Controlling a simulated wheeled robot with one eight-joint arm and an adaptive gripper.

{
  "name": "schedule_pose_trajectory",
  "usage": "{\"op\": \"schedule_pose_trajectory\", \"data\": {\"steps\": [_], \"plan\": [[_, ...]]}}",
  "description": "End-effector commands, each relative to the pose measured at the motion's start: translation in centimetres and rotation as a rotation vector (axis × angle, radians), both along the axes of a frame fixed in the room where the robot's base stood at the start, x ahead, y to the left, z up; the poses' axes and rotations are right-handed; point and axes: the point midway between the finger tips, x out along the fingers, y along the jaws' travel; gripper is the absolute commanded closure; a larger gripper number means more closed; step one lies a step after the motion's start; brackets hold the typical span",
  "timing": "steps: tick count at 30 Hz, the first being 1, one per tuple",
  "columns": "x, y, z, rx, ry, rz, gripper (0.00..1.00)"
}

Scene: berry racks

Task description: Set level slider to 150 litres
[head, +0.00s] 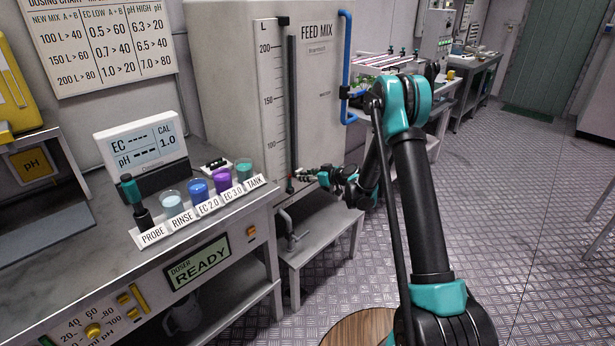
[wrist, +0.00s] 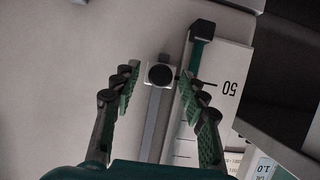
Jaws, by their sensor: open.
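The FEED MIX tank (head: 225,60) stands at centre in the head view, with a white litre scale (head: 270,75) marked 200, 150 and 100. A dark vertical strip (head: 292,100) runs beside it. My gripper (head: 302,175) is low at the tank's front, near the strip's lower end. In the wrist view my gripper (wrist: 158,85) is open, its green-padded fingers on either side of a round black knob (wrist: 160,75) on a square plate. A grey rail (wrist: 154,125) runs from the knob. The scale's 50 (wrist: 230,88) appears upside down close to the knob. Finger contact cannot be told.
A blue pipe (head: 345,60) runs down the tank's right side. The bench (head: 75,240) at left holds labelled cups, a probe and an EC/pH meter (head: 140,145). A low stand (head: 320,235) is under the tank. The floor at right is clear.

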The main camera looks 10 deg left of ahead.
Motion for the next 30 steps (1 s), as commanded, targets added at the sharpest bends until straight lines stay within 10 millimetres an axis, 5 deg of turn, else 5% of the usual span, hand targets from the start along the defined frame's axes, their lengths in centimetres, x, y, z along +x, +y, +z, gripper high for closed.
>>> {"op": "schedule_pose_trajectory", "data": {"steps": [5,15,30], "plan": [[0.0,0.0,0.0,0.0,0.0,0.0,0.58],[0.0,0.0,0.0,0.0,0.0,0.0,1.0],[0.0,0.0,1.2,0.0,0.0,0.0,1.0]]}}
